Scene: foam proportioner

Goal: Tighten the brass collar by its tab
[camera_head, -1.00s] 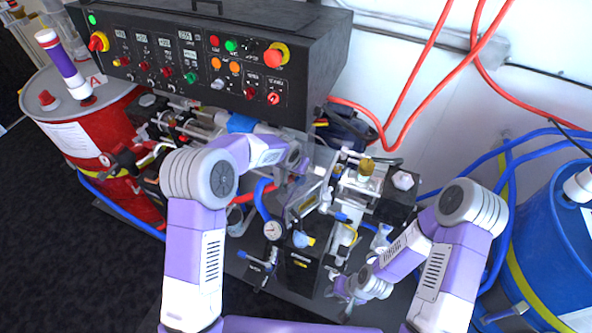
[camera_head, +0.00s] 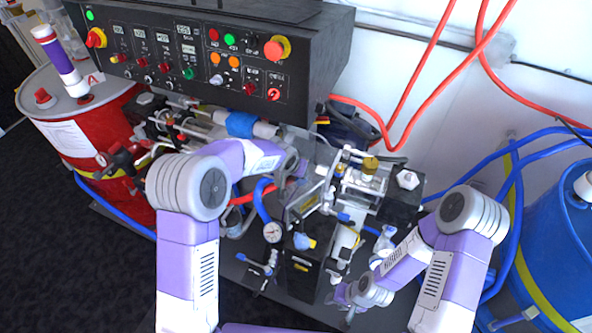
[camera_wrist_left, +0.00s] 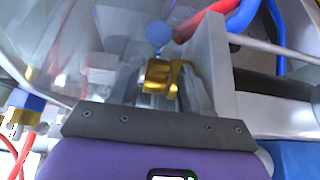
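A gold-coloured brass piece (camera_wrist_left: 161,76), likely the collar with its tab, shows in the left wrist view between the two grey fingers of my left gripper (camera_wrist_left: 162,88). The fingers stand on both sides of it; whether they press on it I cannot tell. In the head view my left forearm reaches to the middle of the machine, and its fingers and the collar are hidden behind the wrist and clear panel. My right gripper (camera_head: 346,293) is low at the machine's front right, small and partly hidden by its wrist; I see nothing held in it.
A black control panel (camera_head: 200,55) overhangs the back. A red drum (camera_head: 85,130) stands left and a blue drum (camera_head: 550,240) right. A gauge (camera_head: 273,232), blue and red hoses and a brass-topped fitting (camera_head: 370,166) crowd the middle. Dark floor is clear at front left.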

